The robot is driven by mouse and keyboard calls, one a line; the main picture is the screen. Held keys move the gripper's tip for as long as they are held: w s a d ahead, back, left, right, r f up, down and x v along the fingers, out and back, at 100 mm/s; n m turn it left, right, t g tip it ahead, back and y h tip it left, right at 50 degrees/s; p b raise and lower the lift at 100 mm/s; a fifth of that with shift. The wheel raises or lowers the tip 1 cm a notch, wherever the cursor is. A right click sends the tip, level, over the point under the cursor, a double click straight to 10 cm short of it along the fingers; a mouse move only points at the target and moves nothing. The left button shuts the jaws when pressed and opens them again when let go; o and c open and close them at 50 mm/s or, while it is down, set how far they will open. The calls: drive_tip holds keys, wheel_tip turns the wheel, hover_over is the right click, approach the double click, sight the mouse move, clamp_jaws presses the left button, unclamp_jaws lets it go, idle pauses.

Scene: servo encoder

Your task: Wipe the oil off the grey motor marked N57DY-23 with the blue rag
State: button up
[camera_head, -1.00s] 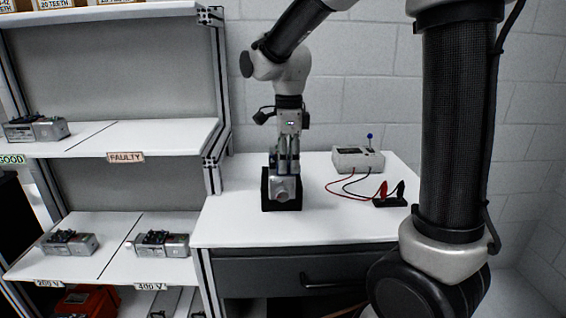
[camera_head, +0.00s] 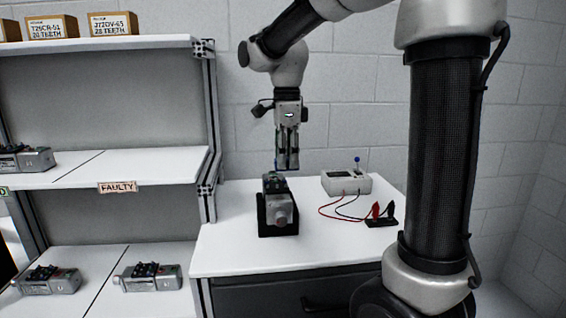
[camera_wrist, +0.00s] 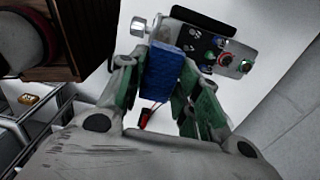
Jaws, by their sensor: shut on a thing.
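The rag hides part of the motor there.
A meter box (camera_head: 345,183) with red and black leads and clips (camera_head: 382,214) lies on the bench right of the motor. A shelf unit (camera_head: 150,168) on the left holds other grey motors (camera_head: 150,277) and small boxes (camera_head: 112,23). The bench front is clear.

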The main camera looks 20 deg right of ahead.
drive_tip(key=shift+f, duration=0.1)
idle(0.4)
drive_tip(key=shift+w+a+f, duration=0.1)
drive_tip(key=shift+a+f, duration=0.25)
drive_tip(key=shift+f, duration=0.5)
drive_tip(key=shift+a+f, duration=0.3)
drive_tip(key=shift+f, duration=0.55)
drive_tip(key=shift+w+a+f, duration=0.1)
drive_tip(key=shift+a+f, duration=0.25)
drive_tip(key=shift+f, duration=0.5)
drive_tip(key=shift+d, duration=0.1)
